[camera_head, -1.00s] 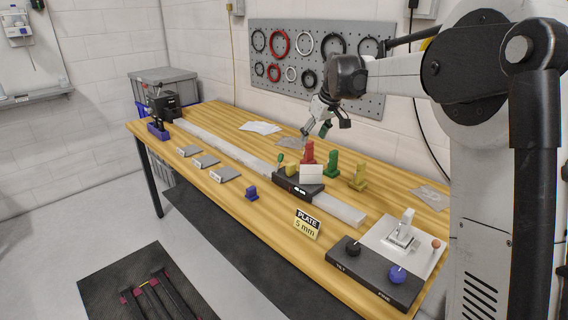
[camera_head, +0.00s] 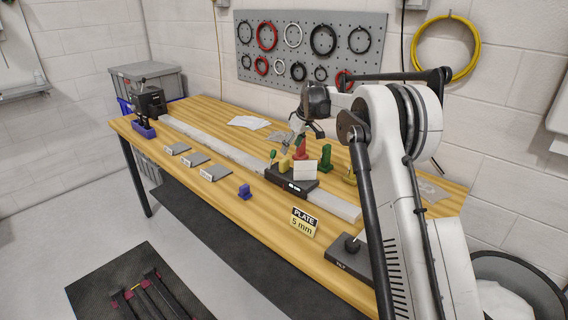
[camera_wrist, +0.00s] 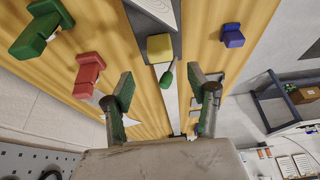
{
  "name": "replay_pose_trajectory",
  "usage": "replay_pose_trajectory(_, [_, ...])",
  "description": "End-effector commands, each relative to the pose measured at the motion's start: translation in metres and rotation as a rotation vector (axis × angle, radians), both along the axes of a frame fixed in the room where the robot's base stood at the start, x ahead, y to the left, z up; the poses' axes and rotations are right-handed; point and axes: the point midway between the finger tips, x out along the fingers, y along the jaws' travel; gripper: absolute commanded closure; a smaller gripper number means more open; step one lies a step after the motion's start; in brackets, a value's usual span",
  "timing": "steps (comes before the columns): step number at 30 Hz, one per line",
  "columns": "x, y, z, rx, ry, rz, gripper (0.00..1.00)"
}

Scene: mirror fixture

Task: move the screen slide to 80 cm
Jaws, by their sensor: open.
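The screen slide (camera_head: 291,186) is a dark carriage with a small lit display. It sits on the long pale rail (camera_head: 332,204) and bears a white screen card (camera_head: 306,171). A yellow block (camera_wrist: 160,47) and a green-tipped knob (camera_wrist: 166,76) are on the slide's side toward the rail's far end. My gripper (camera_head: 295,140) is above and behind the slide in the head view. In the wrist view, my gripper (camera_wrist: 162,84) is open, with the knob showing between its two green-padded fingers. I cannot tell the knob's depth relative to the fingertips. The display's digits are too small to read.
Red (camera_wrist: 88,72) and green (camera_wrist: 42,28) blocks stand beside the rail. A blue block (camera_head: 244,192), several grey plates (camera_head: 195,159) and a "PLATE 5 mm" sign (camera_head: 303,221) are on the front side. A dark device (camera_head: 150,103) stands at the rail's far end.

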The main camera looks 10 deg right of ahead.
Motion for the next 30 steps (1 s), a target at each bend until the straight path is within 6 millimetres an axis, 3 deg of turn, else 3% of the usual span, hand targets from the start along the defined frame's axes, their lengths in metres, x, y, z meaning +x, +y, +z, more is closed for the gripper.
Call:
replay_pose_trajectory(9, [0.018, 0.014, -0.055, 0.0, 0.0, 0.001, 0.46])
replay_pose_trajectory(15, [0.027, 0.02, -0.08, 0.0, 0.0, 0.0, 0.46])
replay_pose_trajectory(30, [0.03, 0.023, -0.091, 0.0, 0.0, 0.0, 0.49])
